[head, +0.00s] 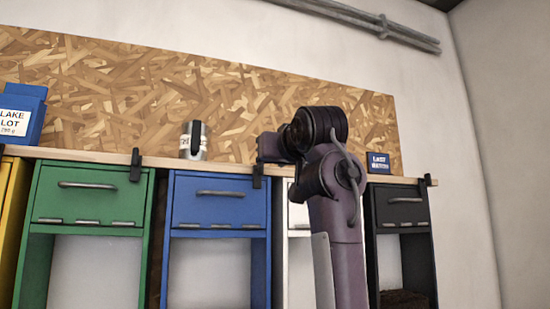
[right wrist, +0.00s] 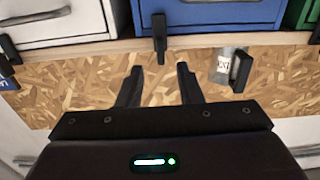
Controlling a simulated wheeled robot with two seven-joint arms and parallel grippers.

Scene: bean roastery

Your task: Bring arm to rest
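My right arm rises from the bottom of the head view, in front of the shelf. Its gripper end (head: 270,148) points left near the shelf edge, with the fingers hard to make out there. In the right wrist view, where the scene appears upside down, the two fingers of my right gripper (right wrist: 160,68) stand apart with nothing between them. Beyond them are the chipboard and a black clip on the shelf edge. My left gripper is not in view.
A wooden shelf (head: 108,157) carries a metal can (head: 186,147), a blue box (head: 22,112) and a small blue sign (head: 378,163). Black clips (head: 136,165) grip its edge. Chipboard (head: 200,80) stands behind.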

